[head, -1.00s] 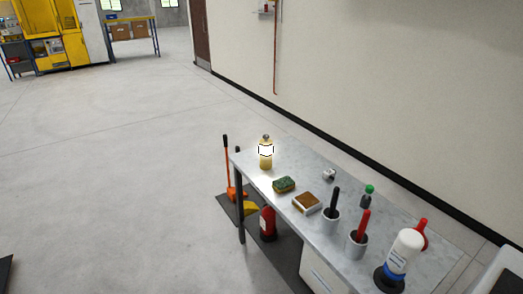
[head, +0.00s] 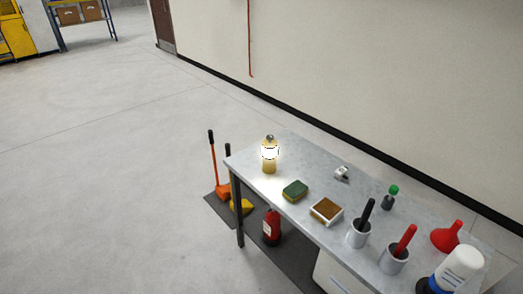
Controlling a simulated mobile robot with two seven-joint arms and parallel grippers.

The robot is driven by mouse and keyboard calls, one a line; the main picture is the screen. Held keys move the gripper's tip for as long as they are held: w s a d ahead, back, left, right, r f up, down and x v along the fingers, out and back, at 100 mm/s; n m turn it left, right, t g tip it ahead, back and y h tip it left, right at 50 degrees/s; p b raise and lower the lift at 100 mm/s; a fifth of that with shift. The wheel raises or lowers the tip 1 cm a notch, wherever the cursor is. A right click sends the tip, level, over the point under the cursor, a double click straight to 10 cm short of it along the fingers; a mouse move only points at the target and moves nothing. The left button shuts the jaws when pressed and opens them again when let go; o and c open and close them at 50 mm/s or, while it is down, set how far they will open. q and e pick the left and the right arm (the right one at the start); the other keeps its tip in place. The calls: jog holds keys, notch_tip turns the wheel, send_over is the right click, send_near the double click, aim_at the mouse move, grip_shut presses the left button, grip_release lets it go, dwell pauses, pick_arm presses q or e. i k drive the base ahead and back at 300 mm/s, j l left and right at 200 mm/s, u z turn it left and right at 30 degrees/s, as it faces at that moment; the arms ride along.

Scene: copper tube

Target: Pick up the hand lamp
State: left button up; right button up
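The hand lamp (head: 269,155) stands upright near the far left end of the grey worktable (head: 315,164). It has a yellowish body and a bright glowing band around its upper part. A green and yellow sponge (head: 295,190) lies in front of it to the right, apart from it. Neither of my grippers shows in the head view.
On the table are a brown block in a white tray (head: 326,211), two cups with black (head: 358,234) and red (head: 394,258) handles, a green-capped bottle (head: 390,198), a red funnel (head: 447,237) and a white bottle (head: 455,271). A fire extinguisher (head: 271,227) stands below.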

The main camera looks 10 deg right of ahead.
aim_at(269, 150)
jog(key=i+j, duration=0.45)
jog(key=i+j+z, duration=0.15)
jog(key=i+j, duration=0.25)
jog(key=j, duration=0.2)
jog(key=i+j, duration=0.45)
jog(key=j, duration=0.15)
